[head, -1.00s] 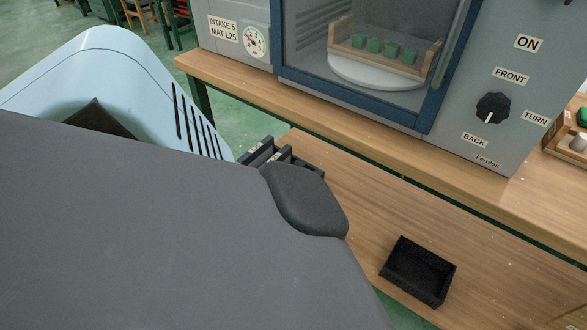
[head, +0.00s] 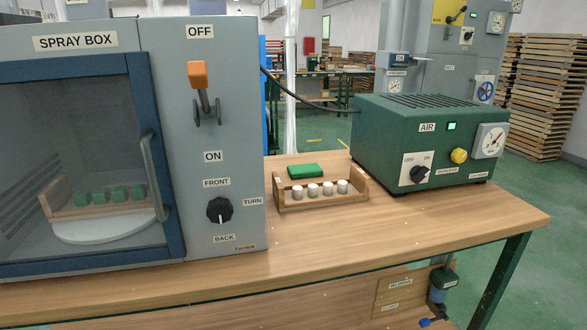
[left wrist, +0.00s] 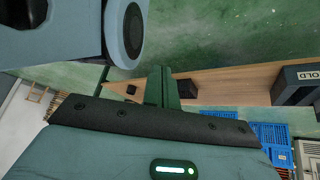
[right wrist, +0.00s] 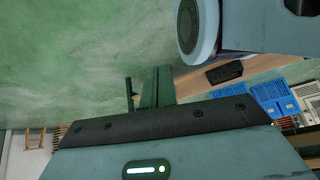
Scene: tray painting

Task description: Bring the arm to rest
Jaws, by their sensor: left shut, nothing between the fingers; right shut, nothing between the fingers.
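My left gripper (left wrist: 163,88) shows in the left wrist view with its two dark green fingers together and nothing between them. My right gripper (right wrist: 157,88) shows in the right wrist view, also shut and empty. Both hang over the green floor, apart from any object. Neither arm nor gripper shows in the head view. The grey spray box (head: 231,150) has its blue-framed door (head: 172,190) shut. Behind the glass, a wooden tray (head: 60,212) with several green blocks sits on a white turntable (head: 110,232).
An orange lever (head: 198,75) and a black knob (head: 220,210) are on the box front. A wooden rack (head: 320,204) with several white cylinders and a green block (head: 305,171) stand beside it. A green air unit (head: 390,150) stands at right. The bench (head: 400,235) front is clear.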

